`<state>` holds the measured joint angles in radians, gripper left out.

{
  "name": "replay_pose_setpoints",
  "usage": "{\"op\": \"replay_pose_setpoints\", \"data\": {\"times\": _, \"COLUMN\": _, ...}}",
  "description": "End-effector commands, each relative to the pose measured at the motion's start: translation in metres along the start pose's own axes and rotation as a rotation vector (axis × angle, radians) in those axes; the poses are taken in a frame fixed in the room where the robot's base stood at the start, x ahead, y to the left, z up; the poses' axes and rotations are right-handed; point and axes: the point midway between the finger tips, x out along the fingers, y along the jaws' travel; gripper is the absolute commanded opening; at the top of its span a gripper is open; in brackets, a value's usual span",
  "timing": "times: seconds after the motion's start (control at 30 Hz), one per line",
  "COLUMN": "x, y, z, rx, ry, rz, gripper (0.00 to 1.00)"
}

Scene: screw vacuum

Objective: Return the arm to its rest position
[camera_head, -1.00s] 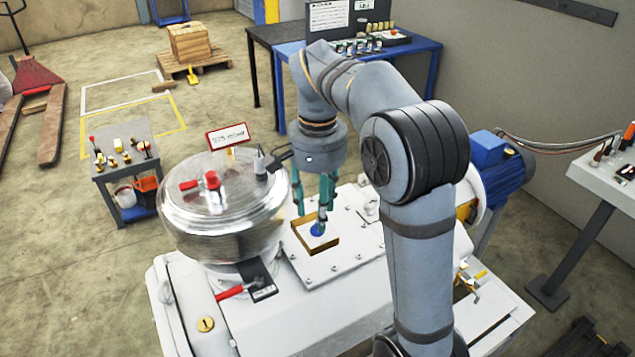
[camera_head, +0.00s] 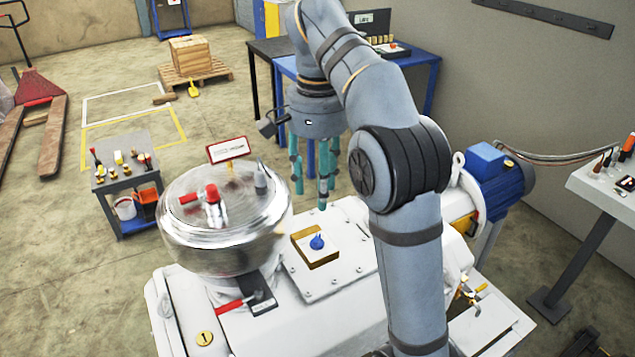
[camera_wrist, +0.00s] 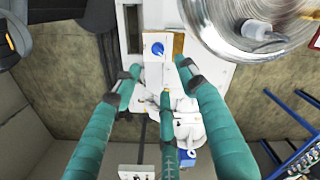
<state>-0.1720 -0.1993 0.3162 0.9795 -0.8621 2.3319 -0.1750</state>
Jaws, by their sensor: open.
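My gripper (camera_head: 318,180) hangs in the air above the white machine housing (camera_head: 355,290), with its teal fingers pointing down. The fingers are spread and hold nothing. A blue knob (camera_head: 317,242) sits in a brass-coloured square frame (camera_head: 318,258) on the machine's top plate, below and a little left of the fingertips. In the wrist view the open fingers (camera_wrist: 165,85) spread over the machine, and the blue knob (camera_wrist: 157,48) shows beyond them, apart from them.
A shiny round metal vessel (camera_head: 222,235) with a red-handled valve (camera_head: 211,197) stands left of the frame. A blue motor (camera_head: 500,175) is at the right. A tool cart (camera_head: 127,178) stands on the floor at left. A blue table (camera_head: 418,65) is behind my arm.

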Motion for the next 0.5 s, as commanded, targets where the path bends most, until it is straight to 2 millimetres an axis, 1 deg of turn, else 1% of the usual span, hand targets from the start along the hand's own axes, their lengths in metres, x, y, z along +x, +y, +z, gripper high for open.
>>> {"op": "replay_pose_setpoints", "data": {"times": 0.17, "x": 0.003, "y": 0.001, "z": 0.000, "rx": -0.001, "ry": -0.001, "rz": 0.004, "gripper": 0.42}}
{"op": "replay_pose_setpoints", "data": {"times": 0.27, "x": 0.010, "y": 0.001, "z": 0.000, "rx": -0.003, "ry": -0.002, "rz": 0.006, "gripper": 0.42}}
{"op": "replay_pose_setpoints", "data": {"times": 0.37, "x": 0.020, "y": 0.002, "z": 0.001, "rx": -0.003, "ry": -0.003, "rz": 0.005, "gripper": 0.42}}
{"op": "replay_pose_setpoints", "data": {"times": 0.5, "x": 0.041, "y": 0.002, "z": 0.001, "rx": -0.002, "ry": -0.005, "rz": 0.006, "gripper": 0.42}}
